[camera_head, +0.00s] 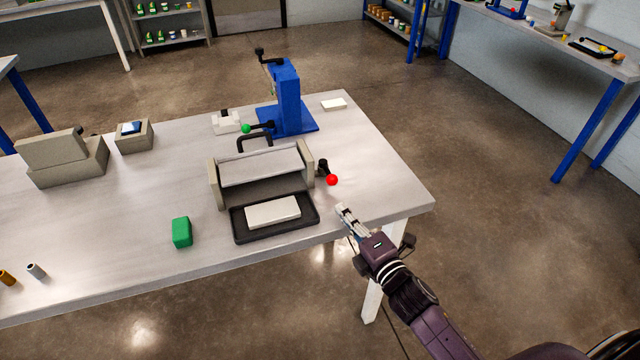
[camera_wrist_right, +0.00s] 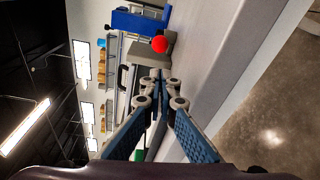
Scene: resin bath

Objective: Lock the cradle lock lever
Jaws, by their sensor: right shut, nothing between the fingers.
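A black lever with a red ball knob (camera_head: 332,180) sits at the right side of a beige cradle-like unit (camera_head: 304,180) on the table. The knob points toward the table's front right. In the right wrist view the red knob (camera_wrist_right: 159,44) shows beyond the fingertips. My right gripper (camera_head: 342,208) is shut and empty near the table's front edge, just in front of the knob and apart from it. Its closed fingers (camera_wrist_right: 160,82) also show in the right wrist view. My left gripper is not in view.
A black tray (camera_head: 240,232) holding a white block (camera_head: 272,212) lies before the unit. A blue stand (camera_head: 285,95) with a green-knobbed lever (camera_head: 246,128) stands behind. A green block (camera_head: 182,232) lies left. The table (camera_head: 385,190) is clear right of the red knob.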

